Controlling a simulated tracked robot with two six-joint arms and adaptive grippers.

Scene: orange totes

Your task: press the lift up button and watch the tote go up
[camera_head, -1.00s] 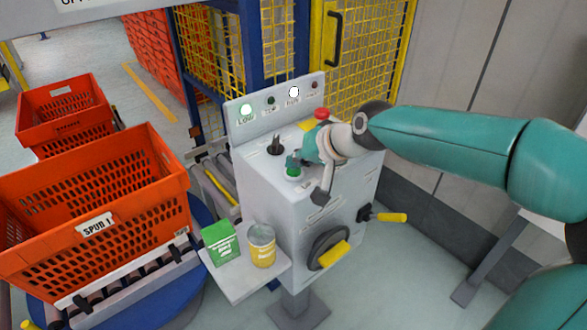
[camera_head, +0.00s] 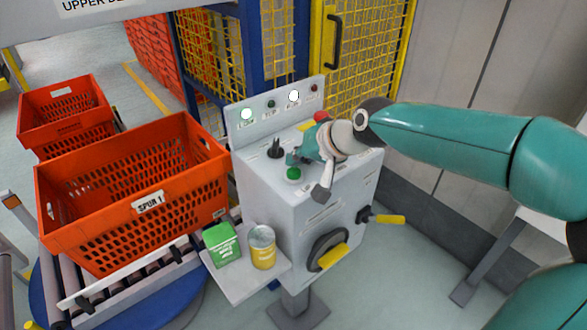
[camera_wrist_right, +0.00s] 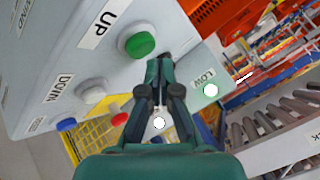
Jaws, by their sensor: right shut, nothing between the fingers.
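The green UP button (camera_wrist_right: 140,45) sticks out of the grey control box and is labelled UP in the right wrist view; it also shows in the head view (camera_head: 293,174). My right gripper (camera_wrist_right: 163,62) is shut and empty, its tips close beside the button; I cannot tell whether they touch it. In the head view the right gripper (camera_head: 302,158) is over the box top. The white DOWN button (camera_wrist_right: 92,90) is nearby. The orange tote (camera_head: 149,204) marked SPUR 1 stands on the roller table left of the box. My left gripper is not in view.
The LOW lamp (camera_head: 246,114) and another lamp (camera_head: 293,96) on the panel are lit.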

